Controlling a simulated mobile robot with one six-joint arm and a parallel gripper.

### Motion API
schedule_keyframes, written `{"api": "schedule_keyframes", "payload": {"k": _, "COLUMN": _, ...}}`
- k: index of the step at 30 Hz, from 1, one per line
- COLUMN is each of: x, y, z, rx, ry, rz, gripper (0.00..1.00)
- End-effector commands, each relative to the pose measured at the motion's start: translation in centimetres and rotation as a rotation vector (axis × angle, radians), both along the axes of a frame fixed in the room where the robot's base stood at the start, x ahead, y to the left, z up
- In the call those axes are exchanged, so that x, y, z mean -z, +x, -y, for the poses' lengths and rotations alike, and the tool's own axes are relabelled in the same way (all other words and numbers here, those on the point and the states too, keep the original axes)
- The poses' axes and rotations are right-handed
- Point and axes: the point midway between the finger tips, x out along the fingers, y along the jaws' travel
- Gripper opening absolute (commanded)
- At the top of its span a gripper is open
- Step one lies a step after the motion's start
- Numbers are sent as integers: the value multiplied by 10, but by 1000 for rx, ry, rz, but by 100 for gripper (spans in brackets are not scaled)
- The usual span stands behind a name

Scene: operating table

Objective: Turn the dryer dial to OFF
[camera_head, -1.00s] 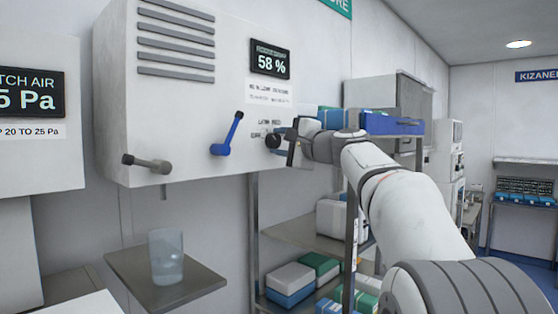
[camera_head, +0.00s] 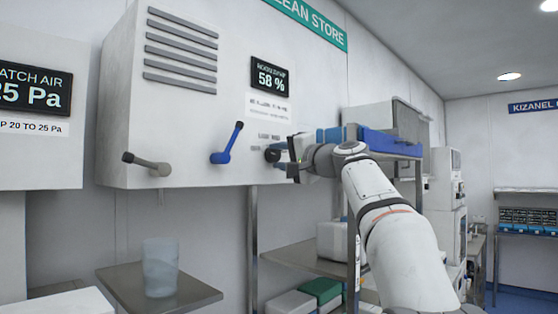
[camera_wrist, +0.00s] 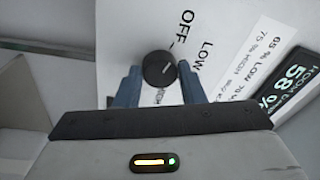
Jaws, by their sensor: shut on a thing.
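The dryer dial (camera_head: 272,155) is a small black round knob on the lower right of the white wall cabinet's front. In the wrist view the dial (camera_wrist: 159,69) sits between the two blue-grey fingers of my gripper (camera_head: 287,162), which is shut on it. The white label plate (camera_wrist: 120,45) behind the dial shows OFF, LOW and a partly hidden HIGH. A small pale mark shows on the dial's face, but I cannot tell surely which word it points to. My gripper and wrist partly cover the dial's right side in the head view.
A blue lever (camera_head: 227,145) and a grey lever (camera_head: 147,164) stick out of the cabinet (camera_head: 190,110) left of the dial. A display (camera_head: 270,76) reads 58 %. A glass (camera_head: 160,267) stands on a shelf below. Shelving with boxes stands right of the cabinet.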

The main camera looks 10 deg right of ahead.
Motion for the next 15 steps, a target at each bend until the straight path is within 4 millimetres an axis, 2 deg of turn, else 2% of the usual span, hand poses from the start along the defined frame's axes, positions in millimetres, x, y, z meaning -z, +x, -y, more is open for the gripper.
{"api": "schedule_keyframes", "payload": {"k": 9, "x": 1, "y": 0, "z": 0, "rx": 0, "ry": -2, "rz": 0, "gripper": 13}}
{"api": "schedule_keyframes", "payload": {"k": 10, "x": 1, "y": 0, "z": 0, "rx": 0, "ry": -2, "rz": 0, "gripper": 37}}
{"api": "schedule_keyframes", "payload": {"k": 15, "x": 0, "y": 0, "z": 0, "rx": 0, "ry": -1, "rz": 0, "gripper": 51}}
